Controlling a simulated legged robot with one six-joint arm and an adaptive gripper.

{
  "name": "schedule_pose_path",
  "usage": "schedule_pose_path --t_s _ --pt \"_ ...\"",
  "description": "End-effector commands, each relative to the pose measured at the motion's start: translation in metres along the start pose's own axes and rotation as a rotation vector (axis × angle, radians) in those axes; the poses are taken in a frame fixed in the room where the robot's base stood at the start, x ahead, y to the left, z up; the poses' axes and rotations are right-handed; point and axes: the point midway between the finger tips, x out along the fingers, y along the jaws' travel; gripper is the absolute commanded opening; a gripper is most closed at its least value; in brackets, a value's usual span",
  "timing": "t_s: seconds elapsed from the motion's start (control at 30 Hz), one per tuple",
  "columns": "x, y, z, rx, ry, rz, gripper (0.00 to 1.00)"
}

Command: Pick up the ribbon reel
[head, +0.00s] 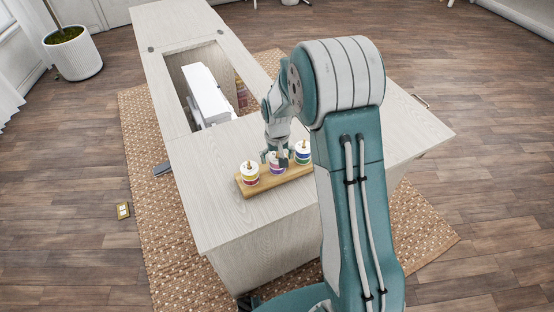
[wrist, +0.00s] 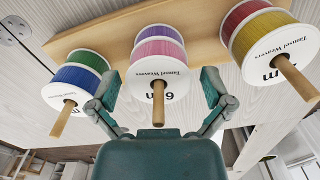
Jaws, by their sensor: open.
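Three ribbon reels stand in a row on pegs of a wooden board (head: 262,188) on the cabinet top. The middle reel, pink and purple with white flanges (head: 277,168), also shows in the wrist view (wrist: 158,50). A green and blue reel (head: 303,158) is to its right in the head view, and a red and yellow reel (head: 250,180) to its left; the wrist view shows these two on swapped sides. My gripper (head: 277,155) is open at the middle reel. In the wrist view its fingers (wrist: 158,92) lie on either side of that reel, with no clear contact.
The pale sewing cabinet (head: 230,225) has an open well holding a white machine (head: 205,95). The neighbouring reels stand close outside my fingers. The cabinet top left of the board is clear.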

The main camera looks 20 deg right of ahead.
Motion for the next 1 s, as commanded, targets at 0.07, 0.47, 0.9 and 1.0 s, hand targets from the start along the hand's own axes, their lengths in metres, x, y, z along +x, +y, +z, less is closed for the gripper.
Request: schedule_pose_path --t_s 0.07,0.47,0.9,1.0 --pt "0.0 0.0 0.0 0.0 0.0 0.0 1.0" --pt "0.0 0.0 0.0 0.0 0.0 0.0 0.38" --pt "-0.032 0.0 -0.001 0.0 0.006 0.0 0.38" --pt "-0.053 0.0 -0.001 0.0 0.006 0.0 0.38"
